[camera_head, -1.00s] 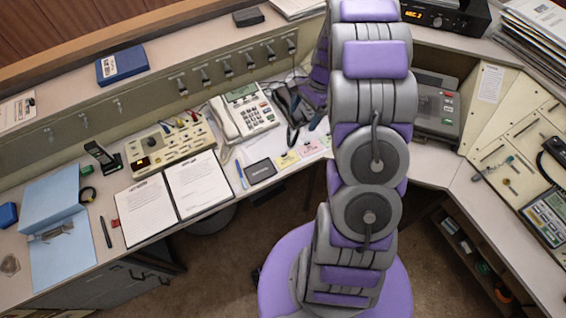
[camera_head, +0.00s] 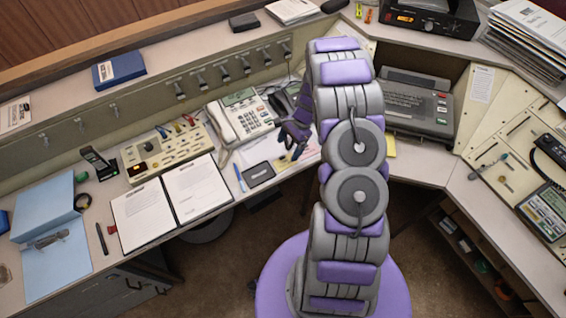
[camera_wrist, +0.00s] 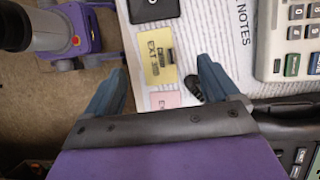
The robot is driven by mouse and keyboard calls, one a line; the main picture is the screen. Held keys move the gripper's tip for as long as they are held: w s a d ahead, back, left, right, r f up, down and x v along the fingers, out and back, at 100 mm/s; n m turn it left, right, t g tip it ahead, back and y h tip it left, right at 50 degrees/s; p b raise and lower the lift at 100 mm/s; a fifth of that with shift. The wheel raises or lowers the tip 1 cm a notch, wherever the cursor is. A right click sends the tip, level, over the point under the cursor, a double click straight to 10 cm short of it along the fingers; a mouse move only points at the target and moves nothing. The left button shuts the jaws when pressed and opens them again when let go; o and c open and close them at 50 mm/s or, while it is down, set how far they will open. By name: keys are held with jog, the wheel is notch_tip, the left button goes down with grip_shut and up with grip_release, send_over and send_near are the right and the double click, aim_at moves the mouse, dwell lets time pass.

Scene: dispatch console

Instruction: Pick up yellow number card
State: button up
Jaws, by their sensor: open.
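The yellow number card (camera_wrist: 157,54) lies flat on a white notes sheet and reads EXT with a number in the wrist view. My gripper (camera_wrist: 162,66) is open and empty, with one blue finger on each side of the card in that picture. The height of the fingertips above the card is hard to judge. A pink card (camera_wrist: 165,99) shows below the yellow one, partly hidden by my gripper. In the head view my gripper (camera_head: 293,142) is over the desk by the telephone and hides most of the cards.
A black pad (camera_head: 259,174) lies beside the cards, near the desk's front edge. The telephone (camera_head: 240,118) stands behind them and also shows at the right of the wrist view (camera_wrist: 291,40). A small black object (camera_wrist: 194,88) lies by the right finger. An open binder (camera_head: 172,203) is further left.

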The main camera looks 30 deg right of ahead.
aim_at(284, 163)
jog(key=shift+a+f, duration=0.1)
jog(key=shift+f, duration=0.4)
jog(key=shift+s+d+f, duration=0.15)
jog(key=shift+d+f, duration=0.35)
jog(key=shift+f, duration=0.15)
jog(key=x, duration=0.2)
jog(key=b+x, duration=0.1)
jog(key=x, duration=0.1)
jog(key=shift+s+a+f, duration=0.15)
jog(key=shift+s+a, duration=0.05)
jog(key=shift+a, duration=0.25)
jog(key=shift+d, duration=0.4)
jog(key=c, duration=0.7)
jog(key=shift+a, duration=0.2)
jog(key=c, duration=0.5)
